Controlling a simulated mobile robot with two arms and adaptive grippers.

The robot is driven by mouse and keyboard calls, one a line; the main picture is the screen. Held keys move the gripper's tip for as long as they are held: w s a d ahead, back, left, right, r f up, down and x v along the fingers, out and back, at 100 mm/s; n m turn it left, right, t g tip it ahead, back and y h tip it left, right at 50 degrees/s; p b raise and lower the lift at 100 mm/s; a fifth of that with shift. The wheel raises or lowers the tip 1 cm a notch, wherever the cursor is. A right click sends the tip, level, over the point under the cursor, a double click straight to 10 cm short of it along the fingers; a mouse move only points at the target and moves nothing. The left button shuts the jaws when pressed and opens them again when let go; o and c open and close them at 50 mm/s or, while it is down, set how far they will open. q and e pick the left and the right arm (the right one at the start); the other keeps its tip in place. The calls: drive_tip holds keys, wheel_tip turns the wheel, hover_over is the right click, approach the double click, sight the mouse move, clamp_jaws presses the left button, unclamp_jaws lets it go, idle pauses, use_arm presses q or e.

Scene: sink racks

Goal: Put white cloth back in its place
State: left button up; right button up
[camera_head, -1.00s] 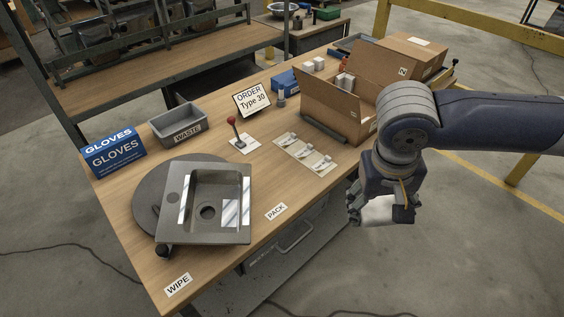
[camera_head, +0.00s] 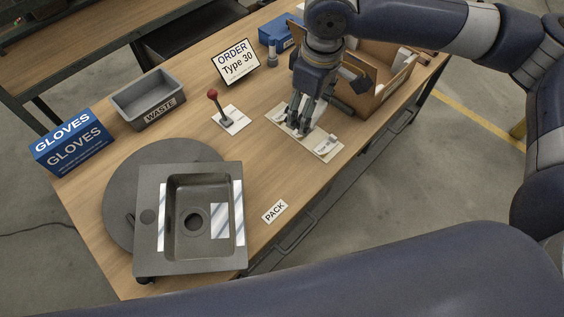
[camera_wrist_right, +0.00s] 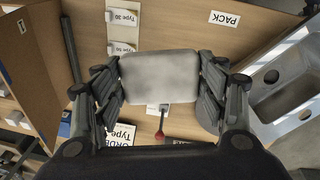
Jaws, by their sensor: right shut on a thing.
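The white cloth (camera_wrist_right: 160,74) is a flat, pale, rectangular pad with rounded corners in the right wrist view. My right gripper (camera_wrist_right: 161,90) is shut on it, with one finger at each side edge. In the head view my right gripper (camera_head: 300,126) points down over the white type-label plate (camera_head: 327,149) on the bench; its height above the plate is hard to tell. I cannot make out the cloth clearly in the head view. My left gripper is not in view.
A grey sink (camera_head: 173,249) lies on a round turntable (camera_head: 118,178). A WASTE bin (camera_head: 143,112), GLOVES box (camera_head: 70,142), red-knobbed lever (camera_head: 213,94), ORDER sign (camera_head: 236,63) and open carton (camera_head: 392,98) stand around. Bare bench lies near the PACK label (camera_head: 275,211).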

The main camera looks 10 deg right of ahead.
drive_tip(key=n, duration=0.1)
drive_tip(key=w+a+f+n, duration=0.1)
drive_tip(key=n, duration=0.1)
drive_tip(key=a+f+n, duration=0.1)
drive_tip(key=n, duration=0.1)
drive_tip(key=shift+w+f+y, duration=0.1)
drive_tip(key=shift+w+y, duration=0.1)
drive_tip(key=shift+y, duration=0.1)
wheel_tip(320, 180, down, 2)
drive_tip(key=w+a+n, duration=0.1)
drive_tip(key=w+n, duration=0.1)
drive_tip(key=n, duration=0.1)
drive_tip(key=n+g+b, duration=0.1)
drive_tip(key=n+b, duration=0.1)
drive_tip(key=n, duration=0.4)
hover_over(283, 165)
wheel_tip(283, 165, down, 5)
wheel_tip(283, 165, down, 15)
drive_tip(key=n+p, duration=0.1)
drive_tip(key=n, duration=0.5)
drive_tip(key=shift+d, duration=0.1)
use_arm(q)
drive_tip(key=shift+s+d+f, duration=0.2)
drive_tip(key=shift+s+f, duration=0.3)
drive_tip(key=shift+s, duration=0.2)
use_arm(e)
drive_tip(key=shift+w+f, duration=0.1)
drive_tip(key=shift+f, duration=0.35)
